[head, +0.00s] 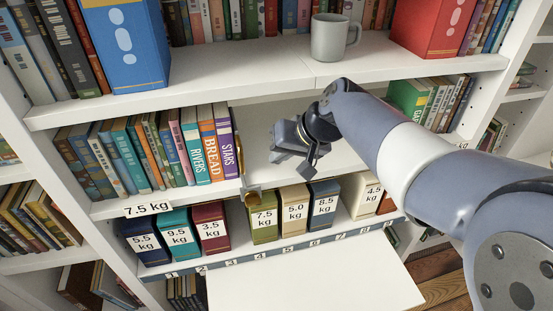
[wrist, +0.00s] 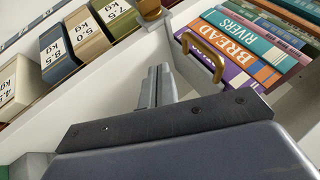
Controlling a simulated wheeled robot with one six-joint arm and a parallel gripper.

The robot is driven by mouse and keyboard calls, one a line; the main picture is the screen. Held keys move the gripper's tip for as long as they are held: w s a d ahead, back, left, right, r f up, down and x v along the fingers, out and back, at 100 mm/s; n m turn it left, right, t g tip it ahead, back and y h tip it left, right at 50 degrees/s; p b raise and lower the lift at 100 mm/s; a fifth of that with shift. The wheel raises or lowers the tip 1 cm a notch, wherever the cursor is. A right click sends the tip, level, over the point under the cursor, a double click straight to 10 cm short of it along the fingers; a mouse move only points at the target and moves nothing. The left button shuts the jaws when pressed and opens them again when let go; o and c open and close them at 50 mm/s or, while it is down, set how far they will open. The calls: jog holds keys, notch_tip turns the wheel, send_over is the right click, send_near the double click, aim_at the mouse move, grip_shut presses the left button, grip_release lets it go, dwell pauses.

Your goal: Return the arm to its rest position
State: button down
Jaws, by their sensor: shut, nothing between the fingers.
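My gripper (head: 287,143) hangs in front of the empty stretch of the middle shelf (head: 262,118), right of the row of books. Its two fingers (wrist: 157,86) are together in the wrist view with nothing between them. My arm reaches in from the right side of the head view, bent down at the wrist. No held object shows in either view.
Weighted boxes such as the 7.5 kg box (head: 264,220) stand in a row below my gripper. Books (head: 209,144) stand to its left. A brass-coloured handle (wrist: 205,55) is close by. A grey mug (head: 330,38) stands on the shelf above.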

jog(key=v, duration=0.8)
jog(key=shift+a+r+b, duration=0.2)
jog(key=shift+a+b, duration=0.05)
jog(key=shift+b, duration=0.1)
jog(key=shift+s+f, duration=0.1)
